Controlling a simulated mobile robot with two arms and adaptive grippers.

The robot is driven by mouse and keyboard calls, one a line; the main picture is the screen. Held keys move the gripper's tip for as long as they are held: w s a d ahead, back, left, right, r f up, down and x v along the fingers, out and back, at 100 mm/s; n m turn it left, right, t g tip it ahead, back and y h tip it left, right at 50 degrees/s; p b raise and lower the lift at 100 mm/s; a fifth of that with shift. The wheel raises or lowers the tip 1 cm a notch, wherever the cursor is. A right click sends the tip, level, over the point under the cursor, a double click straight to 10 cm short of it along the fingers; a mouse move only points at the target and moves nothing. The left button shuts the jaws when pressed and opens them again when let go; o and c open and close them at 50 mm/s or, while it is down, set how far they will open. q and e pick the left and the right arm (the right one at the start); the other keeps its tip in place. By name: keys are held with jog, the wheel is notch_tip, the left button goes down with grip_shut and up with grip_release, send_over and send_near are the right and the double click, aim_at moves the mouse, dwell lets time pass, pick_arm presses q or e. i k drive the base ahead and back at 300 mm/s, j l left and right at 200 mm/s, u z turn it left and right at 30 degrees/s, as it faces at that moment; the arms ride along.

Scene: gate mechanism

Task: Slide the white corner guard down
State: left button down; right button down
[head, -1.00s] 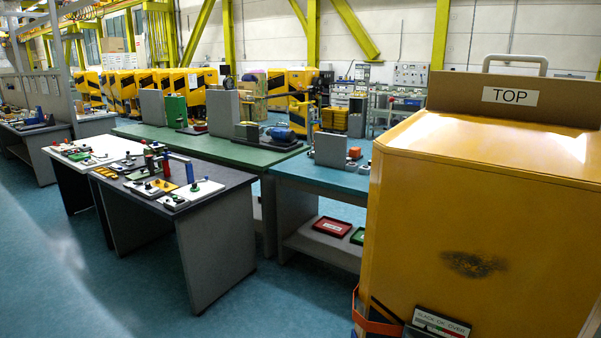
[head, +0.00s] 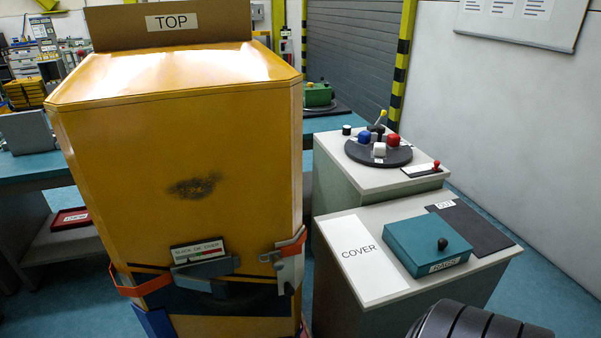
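A pale white-grey corner guard (head: 289,272) sits on the front right edge of the yellow gate housing (head: 190,140) in the head view. An orange strap (head: 293,244) runs around the housing and crosses the upper part of the guard. Near the middle of the strap is a grey buckle-like part (head: 204,268), with a gauge label (head: 196,249) reading something like "SLACK OK OVER" above it. A blue corner piece (head: 153,321) shows at the lower left edge, below the strap. Neither of my grippers is in view.
To the right, a grey cabinet carries a white "COVER" panel (head: 362,258), a teal "RAGS" box (head: 427,243) and a dark mat (head: 468,228). Behind it, another cabinet holds a black disc (head: 378,152) with coloured knobs. A dark ribbed object (head: 478,324) fills the bottom right.

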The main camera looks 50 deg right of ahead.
aim_at(291, 276)
jog(key=z, duration=1.45)
